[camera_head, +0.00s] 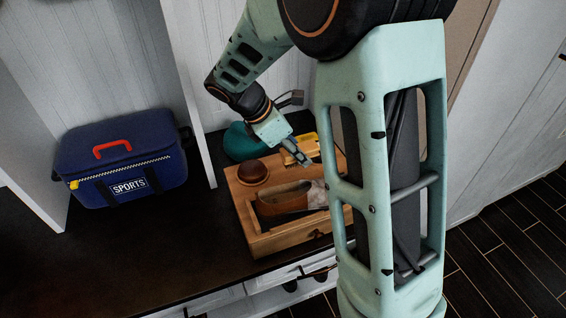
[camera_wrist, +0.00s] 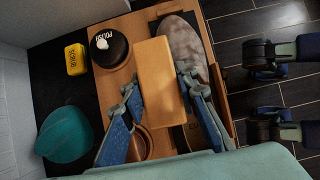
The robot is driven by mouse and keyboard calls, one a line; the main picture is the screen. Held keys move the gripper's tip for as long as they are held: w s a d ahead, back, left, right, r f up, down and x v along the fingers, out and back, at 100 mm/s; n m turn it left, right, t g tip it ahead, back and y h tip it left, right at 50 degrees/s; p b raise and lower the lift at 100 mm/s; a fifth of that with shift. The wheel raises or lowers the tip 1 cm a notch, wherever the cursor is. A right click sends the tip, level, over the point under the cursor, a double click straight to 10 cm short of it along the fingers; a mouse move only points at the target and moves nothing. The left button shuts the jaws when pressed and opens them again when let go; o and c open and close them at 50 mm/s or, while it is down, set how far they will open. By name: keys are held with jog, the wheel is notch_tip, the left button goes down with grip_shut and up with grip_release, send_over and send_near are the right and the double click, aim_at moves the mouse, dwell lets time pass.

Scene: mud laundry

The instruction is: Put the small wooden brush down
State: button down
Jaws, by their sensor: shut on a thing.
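The small wooden brush shows in the wrist view as a plain tan block (camera_wrist: 158,78). My gripper (camera_wrist: 160,92) is shut on it, one finger along each long side. The brush is above the wooden tray (camera_wrist: 112,88) and hides part of what lies there. Whether it touches anything below, I cannot tell. In the head view my gripper (camera_head: 297,156) is over the back part of the tray (camera_head: 262,243), where the brush is hard to make out against the fingers and a yellow thing behind.
The tray holds a brown shoe with a grey toe (camera_head: 285,202), a round brown item (camera_head: 252,172) and a black polish tin (camera_wrist: 108,47). A yellow scrub item (camera_wrist: 75,59) and a teal item (camera_wrist: 64,136) sit beside it. A blue sports bag (camera_head: 122,160) stands left; the dark counter (camera_head: 165,245) between is bare.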

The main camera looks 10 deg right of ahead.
jog(key=w+f+b, duration=0.1)
jog(key=w+f, duration=0.1)
jog(key=w, duration=0.1)
jog(key=w+f+b, duration=0.1)
jog(key=w+f, duration=0.2)
jog(key=w, duration=0.1)
jog(key=w+a+f+b, duration=0.1)
jog(key=w+f, duration=0.2)
jog(key=shift+w, duration=0.2)
jog(key=shift+w+f, duration=0.2)
jog(key=shift+f, duration=0.05)
jog(key=shift+w+f+b, duration=0.2)
jog(key=shift+f+b, duration=0.55)
jog(key=shift+f, duration=0.95)
jog(key=shift+f, duration=0.1)
jog(key=c, duration=1.5)
grip_release()
jog(key=shift+a+r, duration=0.1)
jog(key=shift+r, duration=0.15)
jog(key=p+v, duration=0.3)
jog(key=v, duration=0.8)
jog(key=shift+a+r+p, duration=0.25)
jog(key=shift+p, duration=0.05)
